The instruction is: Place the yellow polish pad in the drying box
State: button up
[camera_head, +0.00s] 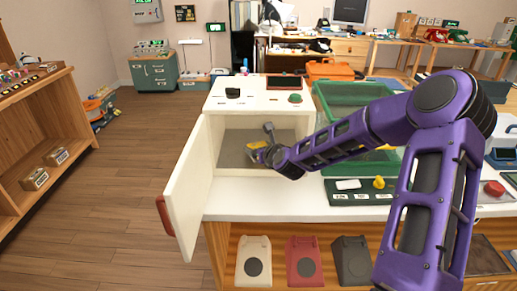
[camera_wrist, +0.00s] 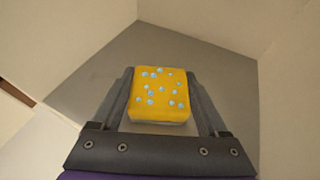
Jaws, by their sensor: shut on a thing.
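The yellow polish pad (camera_wrist: 160,96) has pale blue dots on its top in the wrist view. My gripper (camera_wrist: 160,98) is shut on it, one finger on each side. In the head view the pad (camera_head: 257,145) shows small at the end of my arm, partly hidden by the gripper (camera_head: 262,146). The drying box (camera_head: 213,132) is a cream cabinet on the counter, its front door (camera_head: 190,190) swung open to the left. The gripper and pad are inside its opening, over the grey floor (camera_wrist: 95,75). I cannot tell whether the pad touches the floor.
A green crate (camera_head: 340,92) stands right of the box. A dark tray with a yellow knob (camera_head: 379,182) lies in front of it. The red door handle (camera_head: 165,216) sticks out left. Phone bodies (camera_head: 305,260) sit on the shelf below.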

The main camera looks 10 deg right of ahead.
jog(key=o, duration=1.3)
jog(key=shift+f, duration=0.1)
jog(key=shift+c, duration=0.2)
jog(key=shift+s+d+r, duration=0.15)
jog(key=shift+s+r, duration=0.15)
jog(key=p+v, duration=0.2)
jog(key=v, duration=0.9)
jog(key=shift+s, duration=0.2)
